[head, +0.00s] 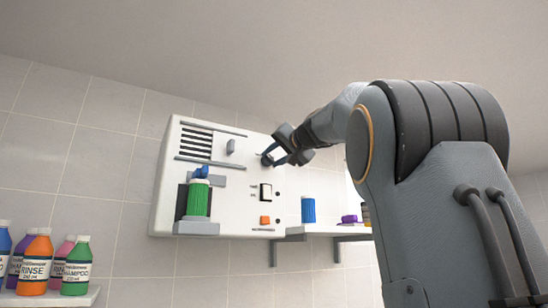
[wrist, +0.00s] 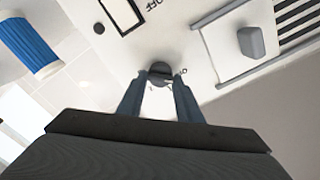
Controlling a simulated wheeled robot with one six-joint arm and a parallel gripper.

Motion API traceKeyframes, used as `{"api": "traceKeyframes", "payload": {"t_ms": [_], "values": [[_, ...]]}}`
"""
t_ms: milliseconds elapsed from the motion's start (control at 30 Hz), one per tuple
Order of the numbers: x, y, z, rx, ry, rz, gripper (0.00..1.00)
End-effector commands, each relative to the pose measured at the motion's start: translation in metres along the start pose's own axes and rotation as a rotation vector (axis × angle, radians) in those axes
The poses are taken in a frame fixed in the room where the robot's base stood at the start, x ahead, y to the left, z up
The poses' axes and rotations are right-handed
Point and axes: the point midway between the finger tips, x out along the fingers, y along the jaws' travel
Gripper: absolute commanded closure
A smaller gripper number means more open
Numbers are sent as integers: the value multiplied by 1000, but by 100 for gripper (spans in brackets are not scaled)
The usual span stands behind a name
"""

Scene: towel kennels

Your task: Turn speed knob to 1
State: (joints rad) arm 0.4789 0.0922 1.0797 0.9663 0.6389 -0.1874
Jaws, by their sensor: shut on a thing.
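The white control panel (head: 238,183) hangs on the tiled wall in the head view, tilted in the picture. The speed knob is a small dark round knob (wrist: 159,70) on the panel, near the top middle of the wrist view, with small markings beside it. It also shows at my gripper's tip in the head view (head: 266,159). My gripper (wrist: 158,92) has its two fingers on either side of the knob and is shut on it. My gripper in the head view (head: 283,155) reaches the panel from the right. The knob's pointer and the number it faces cannot be read.
The panel carries a grey handle (head: 231,147), black vent slots (head: 197,143), a rocker switch (head: 265,193), an orange button (head: 265,220) and a green bottle (head: 199,199) in a holder. A blue container (head: 308,210) stands on the right shelf. Several bottles (head: 36,262) stand at lower left.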

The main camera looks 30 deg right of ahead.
Motion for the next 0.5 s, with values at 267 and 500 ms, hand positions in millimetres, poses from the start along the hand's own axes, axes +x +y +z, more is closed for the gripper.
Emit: {"api": "traceKeyframes", "payload": {"t_ms": [267,500], "values": [[0,1,-1,243,1,0,90],[-1,1,-1,471,1,1,90]]}}
